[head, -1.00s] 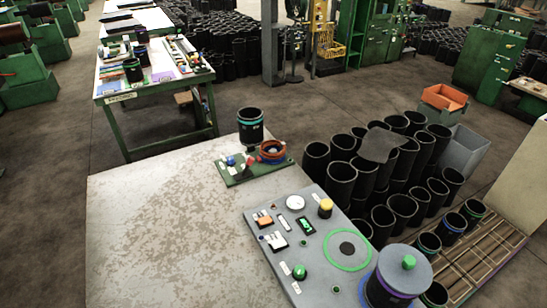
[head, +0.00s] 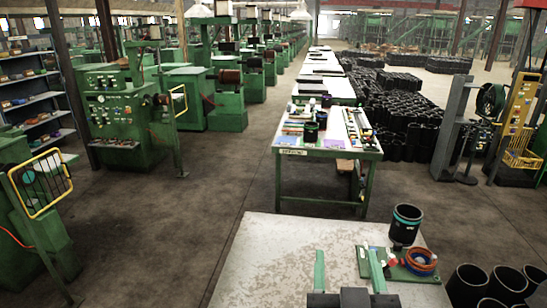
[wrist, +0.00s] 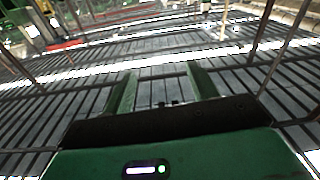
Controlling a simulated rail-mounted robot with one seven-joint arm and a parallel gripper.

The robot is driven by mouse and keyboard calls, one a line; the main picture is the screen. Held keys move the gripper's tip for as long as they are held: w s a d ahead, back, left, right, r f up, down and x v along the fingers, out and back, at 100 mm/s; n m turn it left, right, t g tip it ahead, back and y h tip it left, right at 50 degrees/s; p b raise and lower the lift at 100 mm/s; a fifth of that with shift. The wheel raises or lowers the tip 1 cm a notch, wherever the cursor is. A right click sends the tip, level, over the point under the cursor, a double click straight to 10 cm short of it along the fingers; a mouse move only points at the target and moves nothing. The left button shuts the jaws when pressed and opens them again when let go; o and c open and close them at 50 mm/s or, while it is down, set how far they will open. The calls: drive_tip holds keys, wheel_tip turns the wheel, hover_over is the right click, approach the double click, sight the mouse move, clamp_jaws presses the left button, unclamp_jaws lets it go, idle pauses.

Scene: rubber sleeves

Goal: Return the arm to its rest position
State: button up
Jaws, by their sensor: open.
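My gripper (head: 346,256) shows at the bottom of the head view, in front of the pale worn table (head: 265,262). Its two green fingers are spread apart with nothing between them. In the wrist view, my gripper (wrist: 161,82) is also open and empty, pointing at a distant dark striped surface with bright bands. A black sleeve with a teal band (head: 406,224) stands upright at the table's back right. Beside it, a green board (head: 412,272) carries an orange-and-blue ring (head: 421,260). One finger overlaps the board's left side in the picture; I cannot tell the gap.
Several black sleeves (head: 468,285) stand at the lower right. A green workbench (head: 330,153) with tools is behind the table. Green machines (head: 125,125) line the left. Bare floor (head: 200,205) lies left of the table.

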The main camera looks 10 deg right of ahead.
drive_tip(key=s+a+r+t+y+p, duration=0.1)
drive_tip(key=s+a+r, duration=0.4)
drive_tip(key=r, duration=0.6)
drive_tip(key=s+a+r+n+t+y+p, duration=0.1)
drive_tip(key=s+a+r+t+y, duration=0.2)
drive_tip(key=a+r, duration=0.6)
wheel_tip(320, 180, up, 2)
drive_tip(key=s+t, duration=0.2)
drive_tip(key=shift+s+a+n+t+y+p, duration=0.15)
drive_tip(key=shift+a+n+t+y+p, duration=0.15)
drive_tip(key=shift+a+t+p, duration=0.1)
drive_tip(key=shift+c, duration=0.2)
